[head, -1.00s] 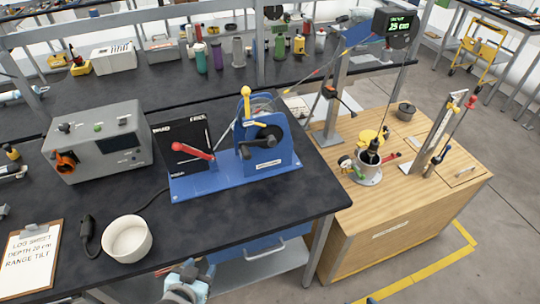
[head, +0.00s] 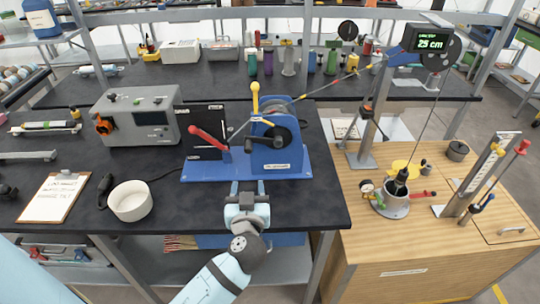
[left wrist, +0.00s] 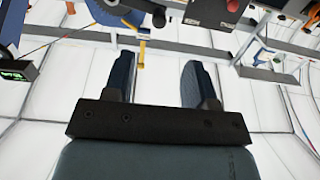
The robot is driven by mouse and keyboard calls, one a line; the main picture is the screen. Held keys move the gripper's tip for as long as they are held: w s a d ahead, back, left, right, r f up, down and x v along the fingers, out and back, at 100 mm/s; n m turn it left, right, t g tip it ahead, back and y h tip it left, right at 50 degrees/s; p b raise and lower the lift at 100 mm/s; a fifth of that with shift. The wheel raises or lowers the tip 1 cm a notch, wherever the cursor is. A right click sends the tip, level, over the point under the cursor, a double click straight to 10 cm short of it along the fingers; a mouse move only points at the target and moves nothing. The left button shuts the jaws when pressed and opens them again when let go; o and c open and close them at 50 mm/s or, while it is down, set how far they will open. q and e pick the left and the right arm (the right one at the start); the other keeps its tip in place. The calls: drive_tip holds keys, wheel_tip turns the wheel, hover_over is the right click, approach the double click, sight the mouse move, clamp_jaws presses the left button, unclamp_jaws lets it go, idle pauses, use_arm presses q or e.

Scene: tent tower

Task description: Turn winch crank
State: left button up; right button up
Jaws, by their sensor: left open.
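The blue winch (head: 277,148) stands on a blue base plate (head: 240,176) on the black bench. Its dark crank (head: 277,135) is on the side facing me. A yellow-knobbed lever (head: 255,98) rises upright beside the winch drum, and a red-handled lever (head: 208,138) slants in front of a black panel. My left gripper (head: 247,188) is open and empty, just in front of the base plate and below the crank in the picture. Its two fingers (left wrist: 161,85) stand apart in the left wrist view with nothing between them. My right gripper is not seen.
A grey instrument box (head: 137,115), a white bowl (head: 131,200) and a clipboard (head: 56,196) are on the bench to the left. A wooden cabinet (head: 400,255) on the right carries a pot and a tilted scale. A display (head: 431,43) reads 25 cm.

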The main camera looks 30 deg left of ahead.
sight(248, 152)
use_arm(q)
drive_tip(key=p+x, duration=0.1)
drive_tip(key=x, duration=0.3)
drive_tip(key=p+x, duration=0.2)
drive_tip(key=x, duration=0.2)
drive_tip(key=r+p+x, duration=0.1)
drive_tip(key=x, duration=0.4)
drive_tip(key=shift+w+a, duration=0.25)
drive_tip(key=shift+w, duration=0.15)
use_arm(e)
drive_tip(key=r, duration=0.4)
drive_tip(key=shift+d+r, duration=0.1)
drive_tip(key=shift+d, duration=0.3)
use_arm(q)
drive_tip(key=shift+n, duration=0.3)
clamp_jaws()
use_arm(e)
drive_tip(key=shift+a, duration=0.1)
